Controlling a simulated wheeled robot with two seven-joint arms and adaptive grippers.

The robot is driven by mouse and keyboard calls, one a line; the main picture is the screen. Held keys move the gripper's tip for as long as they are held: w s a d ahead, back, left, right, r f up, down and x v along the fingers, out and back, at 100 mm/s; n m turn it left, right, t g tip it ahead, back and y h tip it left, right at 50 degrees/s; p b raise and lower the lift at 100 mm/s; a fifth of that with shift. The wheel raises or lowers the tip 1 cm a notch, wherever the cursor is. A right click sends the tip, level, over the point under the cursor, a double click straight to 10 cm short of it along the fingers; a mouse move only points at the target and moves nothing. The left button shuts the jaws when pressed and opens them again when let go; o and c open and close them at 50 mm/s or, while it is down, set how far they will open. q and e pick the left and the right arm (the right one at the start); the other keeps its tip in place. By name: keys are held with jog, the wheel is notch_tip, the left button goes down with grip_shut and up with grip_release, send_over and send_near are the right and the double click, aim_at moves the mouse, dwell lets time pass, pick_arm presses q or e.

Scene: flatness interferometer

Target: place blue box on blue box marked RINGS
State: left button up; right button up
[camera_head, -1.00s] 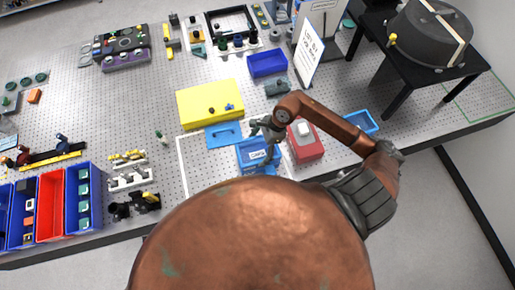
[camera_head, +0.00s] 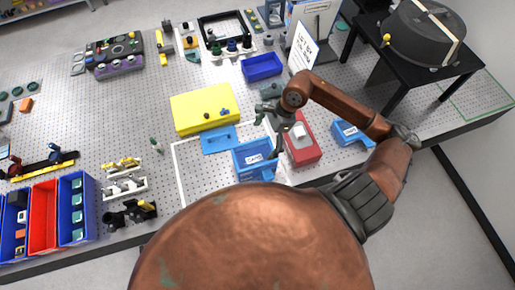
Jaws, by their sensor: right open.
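A blue box (camera_head: 243,173) with a white label stands at the front of the table, left of a red box. A second labelled blue box (camera_head: 344,138) stands right of the red box, partly hidden by my right arm. The labels are too small to read surely, so I cannot tell which says RINGS. An open, plain blue box (camera_head: 262,67) lies farther back. My right gripper (camera_head: 276,145) is open, with its fingers pointing down at the right side of the left labelled box. I cannot tell whether it touches it. My left gripper is out of view.
The red box (camera_head: 304,153) stands close beside the right gripper. A flat blue piece (camera_head: 218,140) and a yellow case (camera_head: 205,106) lie to the left. A white sign (camera_head: 303,47) and black stand (camera_head: 440,72) are behind. Blue and red bins (camera_head: 44,215) stand at far left.

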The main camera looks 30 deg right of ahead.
jog(key=shift+v, duration=1.35)
